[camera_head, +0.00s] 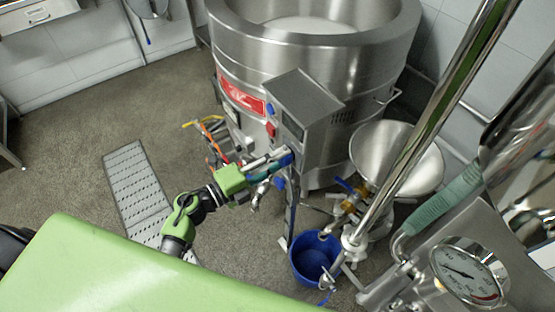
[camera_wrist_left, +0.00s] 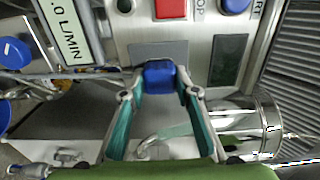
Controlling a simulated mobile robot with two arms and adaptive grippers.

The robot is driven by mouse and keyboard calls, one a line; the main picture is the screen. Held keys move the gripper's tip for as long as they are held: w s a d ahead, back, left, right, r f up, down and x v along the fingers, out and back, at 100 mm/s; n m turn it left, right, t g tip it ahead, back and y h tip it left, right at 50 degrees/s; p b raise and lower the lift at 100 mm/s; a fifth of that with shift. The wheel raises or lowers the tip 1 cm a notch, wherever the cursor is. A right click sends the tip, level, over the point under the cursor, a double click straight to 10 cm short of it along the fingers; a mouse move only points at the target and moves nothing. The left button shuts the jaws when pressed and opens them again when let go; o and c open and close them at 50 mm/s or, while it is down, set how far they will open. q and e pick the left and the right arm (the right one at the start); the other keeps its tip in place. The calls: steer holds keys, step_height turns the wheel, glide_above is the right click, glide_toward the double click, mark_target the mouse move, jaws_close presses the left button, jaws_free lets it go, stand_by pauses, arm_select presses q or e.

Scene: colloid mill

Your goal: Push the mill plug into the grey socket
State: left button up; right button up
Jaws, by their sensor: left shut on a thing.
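My left gripper (camera_head: 280,162) reaches in from the left to the front of the control box (camera_head: 303,100). It is shut on a blue plug (camera_wrist_left: 159,75), which sits between the two fingertips in the left wrist view. The plug also shows as a small blue spot (camera_head: 287,159) at the fingertips in the head view. Just behind the plug is a plain grey plate (camera_wrist_left: 150,48) on the panel. I cannot tell whether this is the grey socket, or whether the plug touches it. Any socket opening is hidden. My right gripper is not in view.
A red button (camera_wrist_left: 171,9) and a dark rectangle (camera_wrist_left: 228,60) are on the panel around the plug. A large steel vessel (camera_head: 305,50) stands behind the box. A blue bucket (camera_head: 315,258) and a steel funnel (camera_head: 400,155) are to the right. Floor at left is mostly clear.

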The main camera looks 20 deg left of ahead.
arm_select(q)
steer(key=shift+w+d, duration=0.15)
steer(key=o, duration=1.1)
steer(key=v, duration=1.2)
